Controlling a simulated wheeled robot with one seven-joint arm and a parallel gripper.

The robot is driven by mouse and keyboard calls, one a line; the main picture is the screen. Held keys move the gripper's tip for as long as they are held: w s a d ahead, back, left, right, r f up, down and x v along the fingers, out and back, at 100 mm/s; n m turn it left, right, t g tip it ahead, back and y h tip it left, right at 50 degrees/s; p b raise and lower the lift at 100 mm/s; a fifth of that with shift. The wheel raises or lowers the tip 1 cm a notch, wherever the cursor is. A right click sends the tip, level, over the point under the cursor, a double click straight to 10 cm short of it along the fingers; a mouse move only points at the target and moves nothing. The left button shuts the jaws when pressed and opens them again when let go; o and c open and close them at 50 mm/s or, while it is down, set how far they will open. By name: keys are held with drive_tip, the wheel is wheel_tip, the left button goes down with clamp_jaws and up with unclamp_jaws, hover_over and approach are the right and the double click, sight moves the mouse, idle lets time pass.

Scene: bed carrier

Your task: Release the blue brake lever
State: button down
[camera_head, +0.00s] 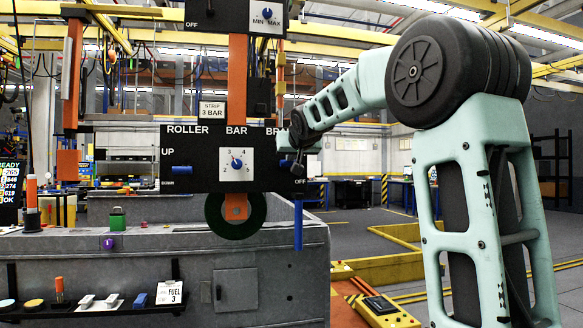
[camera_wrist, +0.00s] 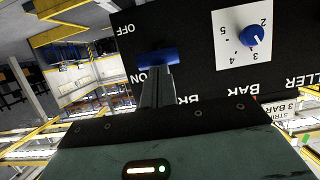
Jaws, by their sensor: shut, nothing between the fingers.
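The brake lever (camera_wrist: 157,59) is a short blue horizontal handle on the black control panel (camera_head: 215,145). The wrist view is upside down and shows it close to the ON label, with OFF farther along. My gripper (camera_wrist: 157,74) is shut and empty, its fingertips right at the lever's edge; I cannot tell whether they touch. In the head view my gripper (camera_head: 298,166) is in front of the panel's right end, by the OFF label.
A blue dial (camera_head: 237,163) on a white plate sits mid-panel, left of my gripper. Another blue handle (camera_head: 182,170) is at the UP/DOWN marks. A vertical blue bar (camera_head: 298,225) hangs below the panel. A grey machine body (camera_head: 250,250) stands beneath.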

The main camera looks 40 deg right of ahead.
drive_tip(key=shift+s+a+f+t+h+b, duration=0.25)
drive_tip(key=shift+f+b, duration=0.35)
drive_tip(key=shift+b, duration=1.25)
drive_tip(key=shift+w+d+f+t+h+b, duration=0.1)
drive_tip(key=shift+f+t+b, duration=0.35)
drive_tip(key=shift+b, duration=1.4)
drive_tip(key=shift+s+f+b, duration=0.15)
drive_tip(key=shift+f+b, duration=0.25)
drive_tip(key=shift+b, duration=0.3)
drive_tip(key=shift+r, duration=0.1)
